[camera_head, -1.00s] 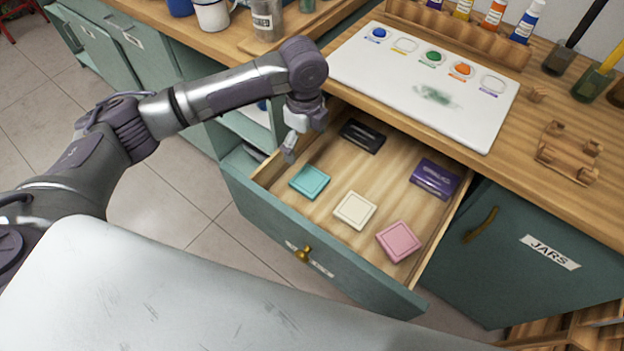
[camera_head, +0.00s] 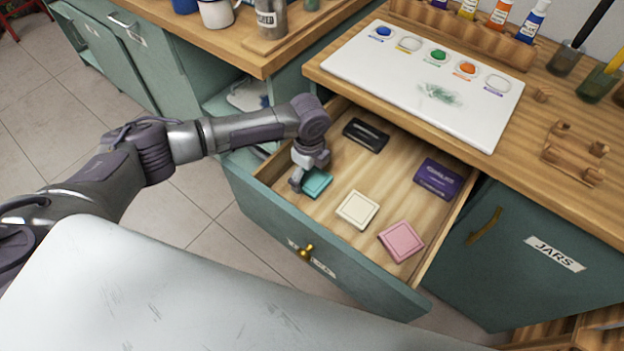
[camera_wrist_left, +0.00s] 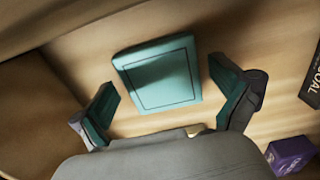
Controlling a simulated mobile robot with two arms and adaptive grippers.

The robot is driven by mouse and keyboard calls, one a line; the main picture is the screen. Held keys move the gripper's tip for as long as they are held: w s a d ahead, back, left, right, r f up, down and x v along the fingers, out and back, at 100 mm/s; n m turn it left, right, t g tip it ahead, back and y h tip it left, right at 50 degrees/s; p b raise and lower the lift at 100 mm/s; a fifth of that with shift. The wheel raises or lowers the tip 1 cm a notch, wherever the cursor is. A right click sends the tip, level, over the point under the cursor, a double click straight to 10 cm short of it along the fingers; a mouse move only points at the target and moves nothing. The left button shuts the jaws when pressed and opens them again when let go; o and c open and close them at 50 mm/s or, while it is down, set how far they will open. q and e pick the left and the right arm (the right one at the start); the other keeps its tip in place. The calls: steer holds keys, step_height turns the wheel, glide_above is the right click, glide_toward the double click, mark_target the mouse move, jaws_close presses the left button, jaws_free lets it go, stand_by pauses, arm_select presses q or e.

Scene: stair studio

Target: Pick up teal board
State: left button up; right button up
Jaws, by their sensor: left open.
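The teal board (camera_head: 318,183) is a small square block lying flat in the open drawer, near its left corner. My left gripper (camera_head: 306,180) is down inside the drawer, just over the board, and covers part of it in the head view. In the left wrist view the board (camera_wrist_left: 158,76) lies on the drawer floor, ahead of and between the two spread fingers of the gripper (camera_wrist_left: 166,108). Both fingers stand apart from it and hold nothing. My right gripper does not show.
The drawer (camera_head: 345,266) also holds a cream block (camera_head: 357,210), a pink block (camera_head: 401,241), a black box (camera_head: 366,135) and a purple box (camera_head: 438,178). Its walls surround my gripper. A white palette (camera_head: 420,90) lies on the worktop behind.

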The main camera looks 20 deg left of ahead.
mark_target(310, 176)
arm_select(q)
steer(key=shift+f, duration=0.1)
steer(key=shift+c, duration=0.2)
steer(key=c, duration=0.9)
step_height(310, 176, up, 5)
steer(key=shift+f, duration=0.2)
steer(key=s+d+r+p, duration=0.1)
steer(key=d+r+p, duration=0.1)
steer(key=d+r, duration=0.1)
steer(key=s+d+r+p, duration=0.1)
steer(key=d+r+p, duration=0.1)
steer(key=d+r, duration=0.2)
steer(key=d+r+p, duration=0.2)
steer(key=d+r, duration=0.2)
steer(key=shift+s+d+r+p, duration=0.15)
steer(key=shift+s+r+p, duration=0.15)
steer(key=shift+s, duration=0.1)
